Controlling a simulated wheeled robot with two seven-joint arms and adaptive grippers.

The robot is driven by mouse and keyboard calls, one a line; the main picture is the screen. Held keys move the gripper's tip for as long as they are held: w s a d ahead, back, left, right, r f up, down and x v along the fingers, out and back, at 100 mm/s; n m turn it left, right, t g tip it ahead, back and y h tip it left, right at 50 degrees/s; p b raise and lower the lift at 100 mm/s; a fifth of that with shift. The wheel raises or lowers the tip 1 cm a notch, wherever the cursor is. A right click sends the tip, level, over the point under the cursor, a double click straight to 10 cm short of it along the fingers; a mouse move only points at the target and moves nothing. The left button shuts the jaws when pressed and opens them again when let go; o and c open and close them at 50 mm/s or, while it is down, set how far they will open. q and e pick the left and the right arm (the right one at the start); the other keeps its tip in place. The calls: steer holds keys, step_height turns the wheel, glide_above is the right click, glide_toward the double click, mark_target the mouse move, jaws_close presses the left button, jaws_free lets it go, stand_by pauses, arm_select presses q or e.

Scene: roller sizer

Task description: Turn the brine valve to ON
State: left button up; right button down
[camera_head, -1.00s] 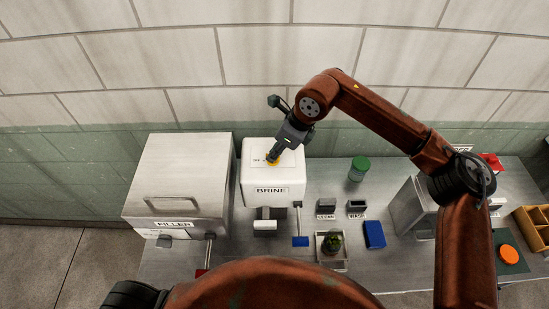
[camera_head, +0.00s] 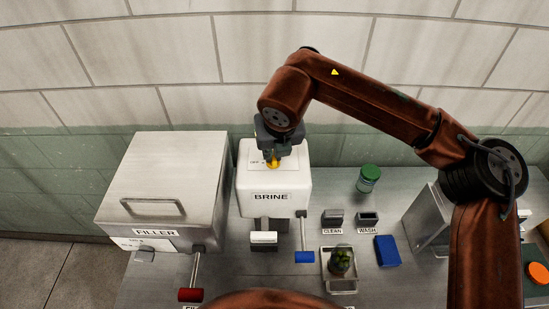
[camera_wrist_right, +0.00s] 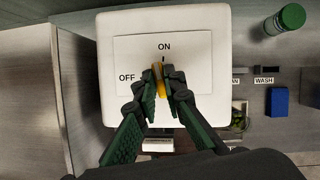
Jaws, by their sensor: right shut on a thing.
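The white brine box (camera_head: 275,190) stands at the back of the counter with a BRINE label on its front. On its top is a plate (camera_wrist_right: 135,55) with OFF at the left and ON at the far side. The yellow valve handle (camera_wrist_right: 159,80) sits on this plate. Its far end points at the mark under ON in the right wrist view. My right gripper (camera_wrist_right: 163,85) is shut on the handle, one finger on each side, and hides part of it. In the head view the gripper (camera_head: 275,160) is above the box. My left gripper is not in view.
The metal filler box (camera_head: 165,180) stands left of the brine box, with a red-handled lever (camera_head: 190,294). A blue-handled lever (camera_head: 304,256) is at the brine box's front right. A green-lidded jar (camera_head: 368,179) and a blue block (camera_head: 387,251) are to the right.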

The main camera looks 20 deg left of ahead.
steer(key=shift+a+m+h+b, duration=0.1)
steer(key=shift+m+h+b, duration=0.6)
steer(key=shift+m, duration=0.9)
steer(key=shift+r+t, duration=0.1)
steer(key=shift+t, duration=0.2)
steer(key=c, duration=2)
jaws_free()
steer(key=shift+s, duration=0.1)
steer(key=v, duration=1.2)
